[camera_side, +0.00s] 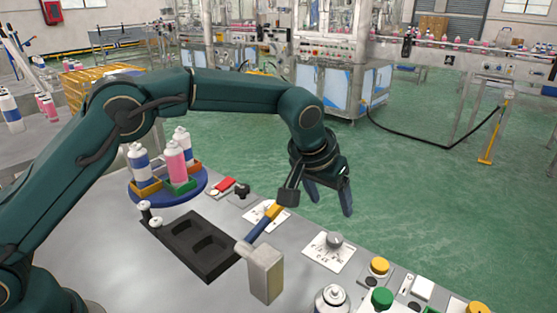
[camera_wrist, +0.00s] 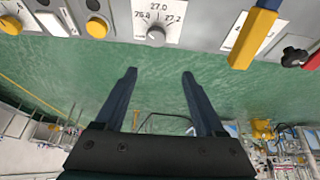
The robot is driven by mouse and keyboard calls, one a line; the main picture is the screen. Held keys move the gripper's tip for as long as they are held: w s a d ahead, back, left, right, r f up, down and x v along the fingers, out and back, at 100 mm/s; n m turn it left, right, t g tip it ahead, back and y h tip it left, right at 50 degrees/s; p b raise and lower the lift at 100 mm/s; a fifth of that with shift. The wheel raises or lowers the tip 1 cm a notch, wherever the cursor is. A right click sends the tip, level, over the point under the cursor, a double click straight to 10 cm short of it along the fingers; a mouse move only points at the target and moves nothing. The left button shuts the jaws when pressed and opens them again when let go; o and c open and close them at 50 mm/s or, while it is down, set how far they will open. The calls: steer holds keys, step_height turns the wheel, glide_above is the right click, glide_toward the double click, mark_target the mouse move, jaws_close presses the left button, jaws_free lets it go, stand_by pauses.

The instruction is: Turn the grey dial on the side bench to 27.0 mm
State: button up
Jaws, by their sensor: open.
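The grey dial (camera_side: 334,240) sits on a white scale plate (camera_side: 319,258) on the bench, near its edge. In the wrist view the dial (camera_wrist: 156,36) is at the top centre, below printed numbers. I read 27.0 at the middle and 27.2 on the right; the left number is unclear. I cannot tell where the dial's pointer stands. My gripper (camera_side: 332,208) is open and empty, its fingers above and apart from the dial. In the wrist view the gripper's fingertips (camera_wrist: 159,73) are spread below the dial, with green floor between them.
A blue-and-yellow handle (camera_side: 264,223) on a metal post (camera_side: 265,275) stands left of the dial. Yellow (camera_side: 379,266) and green (camera_side: 382,299) buttons lie to the right. A blue turntable (camera_side: 145,196) holds cans. A black tray (camera_side: 190,245) lies at left.

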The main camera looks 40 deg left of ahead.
steer(key=g, duration=0.1)
glide_above(334, 239)
steer(key=s, duration=0.2)
steer(key=f, duration=0.4)
steer(key=shift+s+f, duration=0.2)
steer(key=x, duration=0.2)
steer(key=shift+w+f, duration=0.2)
steer(key=shift+f, duration=0.15)
steer(key=shift+w+f, duration=0.35)
steer(key=shift+f, duration=0.3)
steer(key=shift+c, duration=0.4)
jaws_close()
steer(key=shift+m, duration=0.3)
